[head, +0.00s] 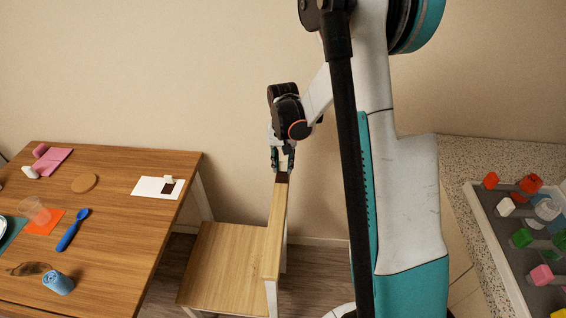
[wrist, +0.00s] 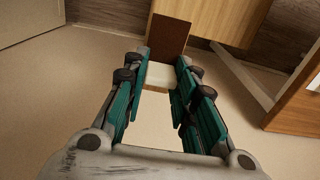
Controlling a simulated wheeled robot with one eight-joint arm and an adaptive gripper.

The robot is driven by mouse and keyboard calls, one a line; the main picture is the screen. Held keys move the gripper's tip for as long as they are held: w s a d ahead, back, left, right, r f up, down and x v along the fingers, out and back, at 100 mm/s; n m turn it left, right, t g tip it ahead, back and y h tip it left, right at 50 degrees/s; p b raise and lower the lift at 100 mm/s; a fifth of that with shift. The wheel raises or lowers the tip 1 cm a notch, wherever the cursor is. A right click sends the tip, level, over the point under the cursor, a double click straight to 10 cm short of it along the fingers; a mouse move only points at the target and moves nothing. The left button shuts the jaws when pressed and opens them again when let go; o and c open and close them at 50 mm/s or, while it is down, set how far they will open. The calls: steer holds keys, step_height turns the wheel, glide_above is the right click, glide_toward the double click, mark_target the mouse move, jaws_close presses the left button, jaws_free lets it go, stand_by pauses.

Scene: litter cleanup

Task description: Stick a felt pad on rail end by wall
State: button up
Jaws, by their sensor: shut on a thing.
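My gripper (head: 283,160) is near the wall, above the far end of the chair's top rail (head: 274,232). Its fingers are shut on the cream tab of a dark brown felt pad. In the wrist view the tab (wrist: 160,76) sits between the fingertips (wrist: 161,80), and the brown pad (wrist: 168,36) extends beyond it over the wood. In the head view the pad (head: 282,177) lies at the rail's wall end; whether it touches fully is unclear. A second brown pad (head: 167,187) with a cream tab lies on a white card (head: 146,186) on the table.
The chair seat (head: 225,262) is bare. A speckled counter (head: 470,155) at right carries a grey tray (head: 500,255) of coloured blocks.

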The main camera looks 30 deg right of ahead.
steer(key=shift+f+b, duration=0.35)
steer(key=shift+b, duration=0.05)
stand_by(1.8)
steer(key=o, duration=0.8)
steer(key=shift+r, duration=0.1)
steer(key=shift+r+p, duration=1.85)
steer(key=shift+r, duration=1.05)
steer(key=shift+r, duration=0.1)
